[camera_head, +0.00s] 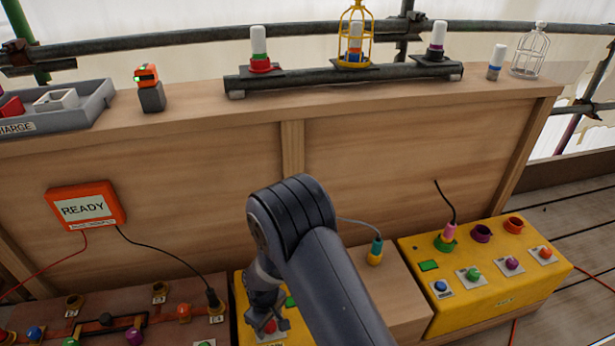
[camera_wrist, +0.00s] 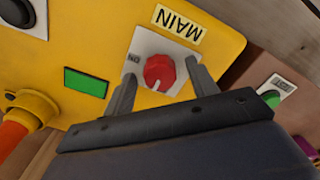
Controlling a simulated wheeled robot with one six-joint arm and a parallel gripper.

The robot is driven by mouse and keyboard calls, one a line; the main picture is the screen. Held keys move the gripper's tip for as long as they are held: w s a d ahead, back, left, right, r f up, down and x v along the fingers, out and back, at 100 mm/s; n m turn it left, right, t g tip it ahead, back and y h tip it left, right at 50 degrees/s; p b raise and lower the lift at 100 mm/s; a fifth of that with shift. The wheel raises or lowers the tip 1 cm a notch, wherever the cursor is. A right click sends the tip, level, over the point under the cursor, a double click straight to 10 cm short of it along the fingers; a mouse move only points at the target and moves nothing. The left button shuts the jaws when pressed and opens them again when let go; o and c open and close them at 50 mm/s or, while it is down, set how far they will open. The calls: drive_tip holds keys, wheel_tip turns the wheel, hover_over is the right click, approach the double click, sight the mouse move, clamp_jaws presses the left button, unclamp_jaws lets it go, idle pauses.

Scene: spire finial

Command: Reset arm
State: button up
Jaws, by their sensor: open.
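My gripper (camera_head: 265,312) is low in front of the bench, over a yellow box that my arm partly hides in the head view. In the wrist view my gripper (camera_wrist: 160,78) is open, with one finger on each side of a red knob (camera_wrist: 160,72). A gap shows on both sides of the knob, and I cannot tell how far above it the fingertips are. The knob sits on a white plate beside an upside-down "MAIN" label (camera_wrist: 180,23). A green rectangle (camera_wrist: 86,82) is on the same yellow face (camera_wrist: 105,40). Nothing is held.
A yellow box (camera_head: 520,285) with several buttons stands at right. A brown panel (camera_head: 170,330) with knobs and cables lies at left, below an orange READY box (camera_head: 85,207). The wooden ledge (camera_head: 200,110) behind carries a grey tray (camera_head: 75,115), a dark rail (camera_head: 345,76) and small caged pieces.

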drive_tip(key=m, duration=0.8)
drive_tip(key=shift+r+p, duration=0.45)
drive_tip(key=shift+r, duration=0.6)
